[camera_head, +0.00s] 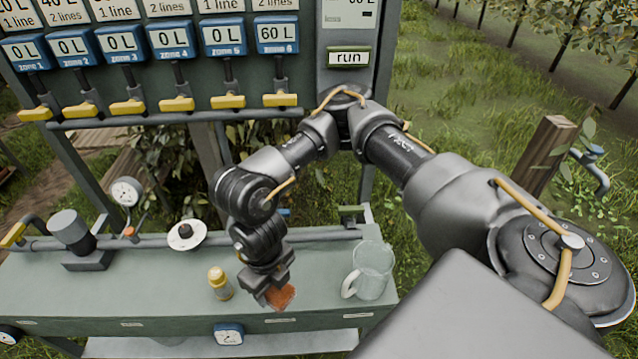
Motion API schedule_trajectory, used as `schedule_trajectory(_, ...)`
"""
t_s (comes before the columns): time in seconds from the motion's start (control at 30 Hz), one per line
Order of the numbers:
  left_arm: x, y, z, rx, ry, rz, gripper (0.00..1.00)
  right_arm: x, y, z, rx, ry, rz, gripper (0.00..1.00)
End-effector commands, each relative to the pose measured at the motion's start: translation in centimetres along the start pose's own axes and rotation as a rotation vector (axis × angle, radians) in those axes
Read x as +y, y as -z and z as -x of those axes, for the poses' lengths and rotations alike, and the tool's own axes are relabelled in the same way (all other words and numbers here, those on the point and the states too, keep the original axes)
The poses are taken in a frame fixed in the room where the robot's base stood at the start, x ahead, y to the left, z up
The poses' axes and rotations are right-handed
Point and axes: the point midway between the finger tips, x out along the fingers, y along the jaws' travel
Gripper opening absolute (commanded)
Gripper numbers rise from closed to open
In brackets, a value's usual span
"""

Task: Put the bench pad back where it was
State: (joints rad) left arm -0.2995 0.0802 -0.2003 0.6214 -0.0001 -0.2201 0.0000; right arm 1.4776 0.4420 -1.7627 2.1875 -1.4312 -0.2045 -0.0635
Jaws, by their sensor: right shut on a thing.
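My right gripper (268,285) reaches down over the green bench (130,300), between a small bottle and a glass jug. It is shut on a rust-orange piece (281,298), which looks like the bench pad; only part of it shows past the fingers. The pad is at or just above the bench top near the front edge; I cannot tell whether it touches. My left gripper is not in view.
A yellow-capped bottle (220,284) stands left of the gripper, and a clear jug (371,270) stands close on its right. A white disc (186,235) with a dark knob, a gauge (127,191) and a pipe line the back. The bench's left front is clear.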

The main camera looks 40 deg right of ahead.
Motion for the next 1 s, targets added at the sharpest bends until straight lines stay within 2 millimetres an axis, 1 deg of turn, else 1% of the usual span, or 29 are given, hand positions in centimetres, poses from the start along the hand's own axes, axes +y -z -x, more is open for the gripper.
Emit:
schedule_trajectory(0.03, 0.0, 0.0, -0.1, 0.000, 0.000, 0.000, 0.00, 0.3, 0.1, -0.5, 0.004, -0.001, -0.096, 0.33)
schedule_trajectory(0.1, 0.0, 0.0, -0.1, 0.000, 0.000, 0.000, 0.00, 0.5, 0.1, -1.0, 0.003, 0.000, -0.227, 0.33)
schedule_trajectory(0.23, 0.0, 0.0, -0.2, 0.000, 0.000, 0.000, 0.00, 0.9, 0.2, -1.6, 0.004, -0.002, -0.396, 0.33)
schedule_trajectory(0.4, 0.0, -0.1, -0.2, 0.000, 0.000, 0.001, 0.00, 1.0, 0.3, -1.9, 0.004, -0.002, -0.486, 0.33)
schedule_trajectory(0.57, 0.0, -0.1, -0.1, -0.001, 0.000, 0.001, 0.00, 0.6, 0.4, -2.1, 0.005, -0.002, -0.496, 0.33)
schedule_trajectory(0.67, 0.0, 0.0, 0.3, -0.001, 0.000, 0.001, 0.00, -1.0, 0.7, -2.7, 0.008, -0.001, -0.500, 0.33)
schedule_trajectory(0.87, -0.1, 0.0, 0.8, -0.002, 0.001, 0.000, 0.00, -6.0, 1.8, -5.0, 0.009, 0.001, -0.503, 0.33)
schedule_trajectory(0.9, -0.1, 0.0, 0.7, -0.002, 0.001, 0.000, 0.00, -7.1, 2.0, -5.6, 0.010, 0.000, -0.503, 0.33)
schedule_trajectory(0.97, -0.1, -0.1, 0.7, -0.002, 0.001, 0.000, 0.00, -8.6, 2.3, -6.3, 0.008, 0.002, -0.502, 0.33)
schedule_trajectory(1.0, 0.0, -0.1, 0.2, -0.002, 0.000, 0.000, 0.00, -9.0, 2.4, -7.6, 0.011, -0.001, -0.501, 0.33)
